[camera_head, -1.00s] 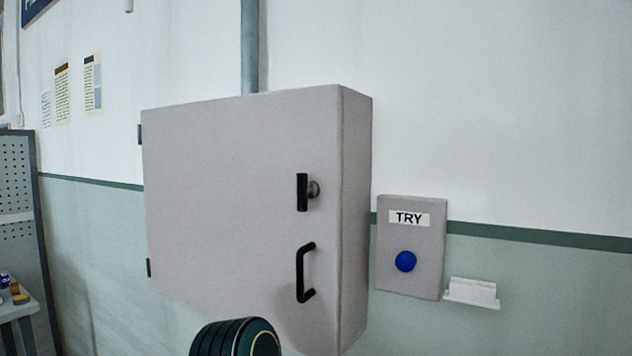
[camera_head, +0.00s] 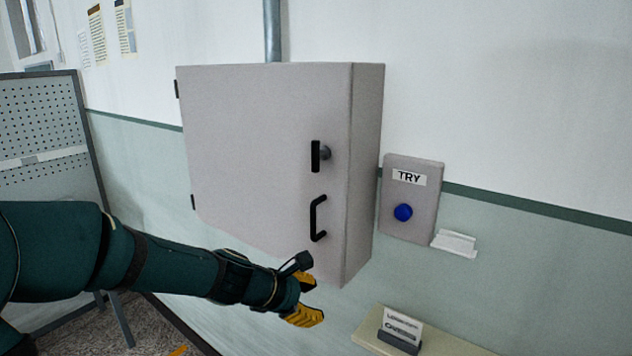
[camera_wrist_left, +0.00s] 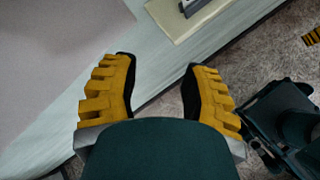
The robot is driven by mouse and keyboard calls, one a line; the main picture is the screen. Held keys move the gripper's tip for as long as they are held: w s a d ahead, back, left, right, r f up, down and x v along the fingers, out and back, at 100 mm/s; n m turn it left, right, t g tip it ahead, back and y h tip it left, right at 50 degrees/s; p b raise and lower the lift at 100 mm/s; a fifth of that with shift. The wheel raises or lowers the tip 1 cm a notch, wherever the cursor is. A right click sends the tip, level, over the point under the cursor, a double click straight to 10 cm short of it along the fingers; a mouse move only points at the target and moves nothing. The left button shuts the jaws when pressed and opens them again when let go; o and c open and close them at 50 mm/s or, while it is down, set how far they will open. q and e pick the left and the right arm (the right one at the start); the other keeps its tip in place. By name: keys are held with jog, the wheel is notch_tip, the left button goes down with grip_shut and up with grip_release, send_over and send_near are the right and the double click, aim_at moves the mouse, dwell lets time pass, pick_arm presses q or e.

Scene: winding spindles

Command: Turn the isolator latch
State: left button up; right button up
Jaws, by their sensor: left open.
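The isolator latch (camera_head: 315,156) is a black upright handle on the right part of the door of a closed grey wall cabinet (camera_head: 255,140). A black D-shaped pull handle (camera_head: 315,218) sits below it on the same door. My left gripper (camera_head: 314,297) is in front of the cabinet's lower right corner, below both handles and apart from them. Its yellow fingers show spread and empty in the left wrist view (camera_wrist_left: 160,85). The latch is not clearly seen in the left wrist view. My right gripper is not in view.
A grey box labelled TRY (camera_head: 411,195) with a blue button (camera_head: 403,212) is on the wall to the right. A small white ledge (camera_head: 455,243) is beside it. A pale shelf (camera_head: 368,334) with a card holder (camera_head: 399,335) is below. A perforated panel (camera_head: 45,130) stands left.

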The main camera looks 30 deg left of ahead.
pick_arm(q)
jog(key=s+a+r+n+t+p, duration=0.1)
jog(key=a+r+n+t, duration=0.1)
jog(key=r, duration=0.5)
jog(key=s+a+r+n+t+p, duration=0.1)
jog(key=r+n+t, duration=0.1)
jog(key=r, duration=0.5)
jog(key=n+t+h+p, duration=0.1)
jog(key=n+t+p, duration=0.1)
jog(key=n+t, duration=0.2)
send_near(312, 148)
jog(key=x, duration=1.1)
jog(key=shift+s, duration=0.1)
jog(key=shift+o, duration=0.2)
grip_shut()
